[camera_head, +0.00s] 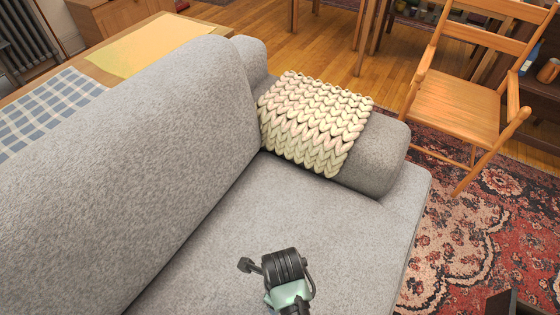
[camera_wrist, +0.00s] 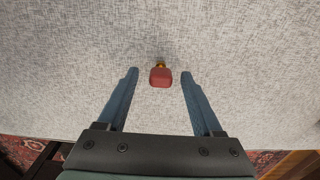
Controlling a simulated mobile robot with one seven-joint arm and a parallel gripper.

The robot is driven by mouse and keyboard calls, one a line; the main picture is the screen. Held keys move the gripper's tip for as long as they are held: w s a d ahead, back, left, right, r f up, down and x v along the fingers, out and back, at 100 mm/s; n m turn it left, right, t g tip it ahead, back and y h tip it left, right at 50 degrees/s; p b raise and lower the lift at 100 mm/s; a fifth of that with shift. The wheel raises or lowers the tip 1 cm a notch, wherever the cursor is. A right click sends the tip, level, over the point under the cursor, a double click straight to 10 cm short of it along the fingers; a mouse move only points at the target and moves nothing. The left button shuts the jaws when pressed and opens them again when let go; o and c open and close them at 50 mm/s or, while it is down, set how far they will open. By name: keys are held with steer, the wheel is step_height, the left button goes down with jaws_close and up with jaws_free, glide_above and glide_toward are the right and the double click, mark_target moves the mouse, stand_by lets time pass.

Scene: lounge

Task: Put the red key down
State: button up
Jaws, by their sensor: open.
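The red key (camera_wrist: 160,77) shows in the wrist view, with a rounded red head and a small brass-coloured part at its far end. It is seen against the grey sofa seat (camera_wrist: 70,60), between and slightly beyond the fingertips of my gripper (camera_wrist: 158,73). The two blue fingers stand apart, with a gap on each side of the key. In the head view my wrist and gripper (camera_head: 287,275) are over the sofa seat (camera_head: 320,225); the fingers and the key are hidden there.
A cream knitted blanket (camera_head: 315,125) hangs over the sofa arm. The sofa backrest (camera_head: 150,140) rises on the left. A wooden chair (camera_head: 460,100) stands on the patterned rug (camera_head: 480,220) at the right. A table (camera_head: 150,45) is behind the sofa. The seat around my gripper is clear.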

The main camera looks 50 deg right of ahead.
step_height(320, 180, down, 3)
steer(key=shift+r+b, duration=0.1)
steer(key=shift+b, duration=0.25)
steer(key=shift+c, duration=0.3)
jaws_close()
